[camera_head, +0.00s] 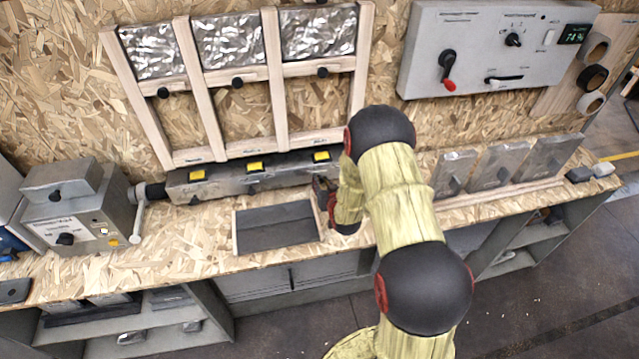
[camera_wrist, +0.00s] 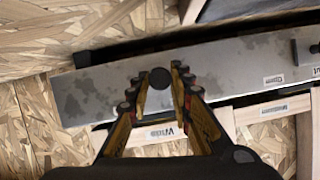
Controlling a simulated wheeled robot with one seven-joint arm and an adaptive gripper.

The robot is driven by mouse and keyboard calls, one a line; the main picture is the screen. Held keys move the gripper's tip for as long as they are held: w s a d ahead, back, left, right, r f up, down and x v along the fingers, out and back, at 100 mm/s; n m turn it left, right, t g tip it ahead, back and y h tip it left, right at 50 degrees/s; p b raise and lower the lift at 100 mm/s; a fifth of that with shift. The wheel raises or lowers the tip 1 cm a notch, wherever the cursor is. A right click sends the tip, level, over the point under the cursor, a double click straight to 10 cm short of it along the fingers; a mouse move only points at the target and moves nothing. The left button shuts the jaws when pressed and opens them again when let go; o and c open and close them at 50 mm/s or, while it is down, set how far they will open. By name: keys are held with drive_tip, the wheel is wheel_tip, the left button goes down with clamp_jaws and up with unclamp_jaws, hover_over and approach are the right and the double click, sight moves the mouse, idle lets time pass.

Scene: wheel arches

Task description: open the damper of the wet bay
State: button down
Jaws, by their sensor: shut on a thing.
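A long grey metal duct box (camera_head: 225,185) lies on the bench under the stud frame, with yellow tags and black knobs along it. My gripper (camera_head: 325,190) is at its right part, where the arm and fingers hide the surface. In the wrist view the grey face (camera_wrist: 95,92) runs across the picture. There my gripper (camera_wrist: 160,84) is shut on a round black knob (camera_wrist: 160,77) between its fingertips. A label on the wood (camera_wrist: 160,132) is partly hidden and hard to read.
The wooden stud frame (camera_head: 188,50) has three foil-topped bays. A grey tray (camera_head: 272,242) sits just in front of the duct. A crank box (camera_head: 75,225) stands at the left. Grey panels (camera_head: 500,165) lean at the right. A control panel (camera_head: 425,75) hangs above.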

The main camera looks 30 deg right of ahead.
sight(331, 175)
drive_tip(key=shift+s+d+b, duration=0.2)
drive_tip(key=shift+d, duration=0.55)
drive_tip(key=shift+s+d+b, duration=0.2)
drive_tip(key=shift+s+d, duration=0.05)
drive_tip(key=shift+d, duration=0.45)
drive_tip(key=shift+s+d+b, duration=0.2)
drive_tip(key=shift+d, duration=0.55)
drive_tip(key=c, duration=1.7)
unclamp_jaws()
drive_tip(key=shift+d, duration=0.2)
drive_tip(key=shift+o, duration=0.7)
drive_tip(key=shift+a, duration=0.1)
drive_tip(key=v, duration=1.2)
drive_tip(key=shift+r, duration=0.1)
